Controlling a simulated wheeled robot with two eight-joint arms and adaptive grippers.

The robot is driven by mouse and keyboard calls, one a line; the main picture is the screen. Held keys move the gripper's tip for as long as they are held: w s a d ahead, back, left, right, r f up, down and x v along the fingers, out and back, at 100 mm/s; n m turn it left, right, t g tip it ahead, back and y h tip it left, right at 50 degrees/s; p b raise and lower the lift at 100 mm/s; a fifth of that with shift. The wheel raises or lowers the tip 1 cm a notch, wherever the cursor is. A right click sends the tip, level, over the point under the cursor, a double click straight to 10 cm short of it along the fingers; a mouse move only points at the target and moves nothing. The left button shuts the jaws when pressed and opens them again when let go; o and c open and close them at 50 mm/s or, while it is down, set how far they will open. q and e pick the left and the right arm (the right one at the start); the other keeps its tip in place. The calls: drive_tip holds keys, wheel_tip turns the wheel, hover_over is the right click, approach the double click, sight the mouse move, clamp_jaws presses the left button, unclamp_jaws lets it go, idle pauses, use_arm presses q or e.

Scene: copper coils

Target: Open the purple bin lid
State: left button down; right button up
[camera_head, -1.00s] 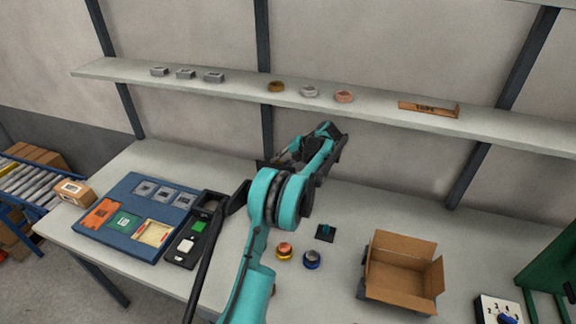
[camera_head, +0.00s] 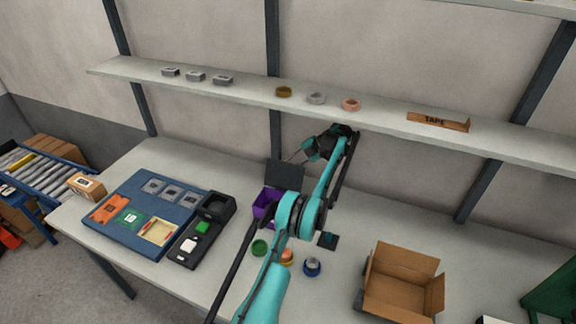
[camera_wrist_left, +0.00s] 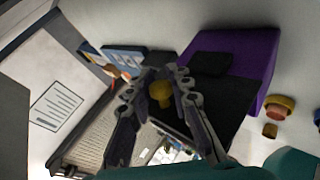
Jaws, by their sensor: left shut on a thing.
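The purple bin (camera_head: 264,203) stands on the table, partly hidden behind my teal left arm; its purple wall also shows in the left wrist view (camera_wrist_left: 258,62). Its black lid (camera_head: 286,175) is raised at the back, tilted up and clear of the opening. My left gripper (camera_head: 297,157) is at the top of the lid. My right gripper is not in view.
A blue tray (camera_head: 150,248) and a black holder (camera_head: 181,252) lie left of the bin. An open cardboard box (camera_head: 402,282) is at right. A shelf (camera_head: 240,92) runs above.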

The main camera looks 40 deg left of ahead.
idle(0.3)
use_arm(q)
drive_tip(key=c, duration=1.3)
unclamp_jaws()
drive_tip(key=shift+c, duration=0.2)
